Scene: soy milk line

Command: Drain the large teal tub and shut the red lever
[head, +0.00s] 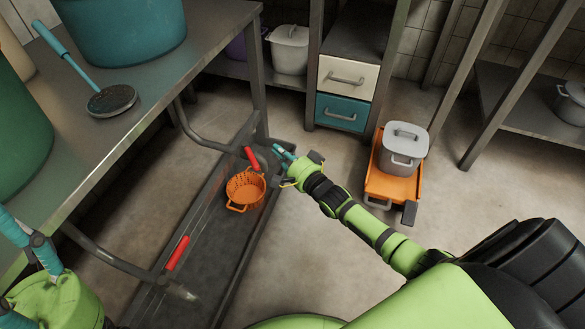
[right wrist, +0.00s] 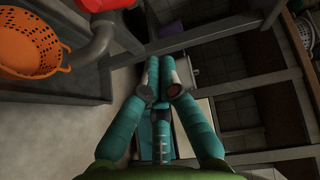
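The large teal tub (head: 120,30) stands at the back of the steel table. Below, a grey pipe (head: 205,142) carries a far red lever (head: 251,157), tilted across it. A nearer pipe (head: 110,260) carries another red lever (head: 178,252). No flowing liquid is visible. My right gripper (head: 283,155) is just right of the far lever and pipe end, apparently apart from them. In the right wrist view its fingertips (right wrist: 160,58) are together with nothing between them. My left gripper (head: 15,265) is at the left edge, fingers spread, tips cut off.
An orange strainer basket (head: 245,188) is by the far pipe's end, over the dark floor trough (head: 222,255). A green tub (head: 20,130) and a skimmer (head: 110,100) are on the table. A pot (head: 403,148) sits on an orange cart (head: 390,185) at right. Floor between is clear.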

